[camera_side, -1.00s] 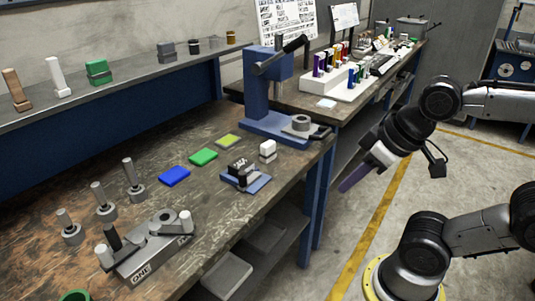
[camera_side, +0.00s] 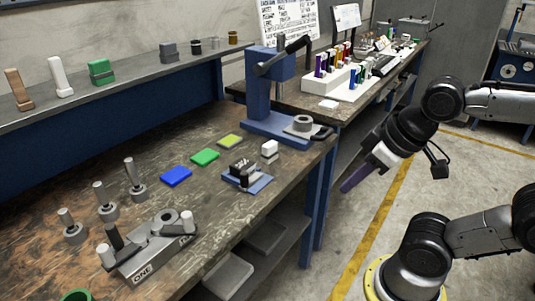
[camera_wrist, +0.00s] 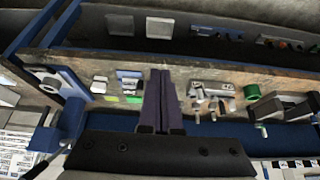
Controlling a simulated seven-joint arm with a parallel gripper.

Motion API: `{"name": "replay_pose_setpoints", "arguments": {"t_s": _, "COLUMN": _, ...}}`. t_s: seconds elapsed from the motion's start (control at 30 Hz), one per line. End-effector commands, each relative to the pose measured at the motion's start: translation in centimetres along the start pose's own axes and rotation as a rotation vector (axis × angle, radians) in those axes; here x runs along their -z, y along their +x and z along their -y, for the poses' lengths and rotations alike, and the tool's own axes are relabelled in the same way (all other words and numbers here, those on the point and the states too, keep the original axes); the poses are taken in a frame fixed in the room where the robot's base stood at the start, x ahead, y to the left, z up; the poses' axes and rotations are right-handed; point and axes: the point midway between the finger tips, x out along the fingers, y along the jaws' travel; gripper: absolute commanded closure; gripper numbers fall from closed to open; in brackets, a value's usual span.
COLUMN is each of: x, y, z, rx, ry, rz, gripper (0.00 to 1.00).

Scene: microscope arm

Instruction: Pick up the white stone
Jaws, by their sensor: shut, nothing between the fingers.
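A small white block (camera_side: 269,147), which looks like the white stone, stands on the workbench near its right edge, with a grey lower part. A pale block that seems to be the same one shows in the wrist view (camera_wrist: 99,84), left of my fingers. My gripper (camera_side: 345,188) hangs off the bench's right side, over the floor, well apart from the block. Its two dark purple fingers are shut with nothing between them, and they also show in the wrist view (camera_wrist: 161,73).
A blue press (camera_side: 257,95) stands behind the block, and a small black device on a blue plate (camera_side: 247,181) is in front of it. Blue (camera_side: 176,176), green (camera_side: 205,157) and yellow-green (camera_side: 230,141) pads lie to the left. Another white piece (camera_side: 60,78) stands on the wall shelf.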

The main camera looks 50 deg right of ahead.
Motion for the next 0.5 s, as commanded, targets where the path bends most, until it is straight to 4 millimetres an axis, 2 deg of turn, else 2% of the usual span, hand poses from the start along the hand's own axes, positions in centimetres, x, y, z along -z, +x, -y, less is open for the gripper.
{"name": "replay_pose_setpoints", "arguments": {"t_s": 0.37, "x": 0.0, "y": 0.0, "z": 0.0, "rx": 0.0, "ry": 0.0, "rz": 0.0, "gripper": 1.0}}
{"name": "replay_pose_setpoints", "arguments": {"t_s": 0.5, "x": 0.0, "y": 0.0, "z": 0.0, "rx": 0.0, "ry": 0.0, "rz": 0.0, "gripper": 0.75}}
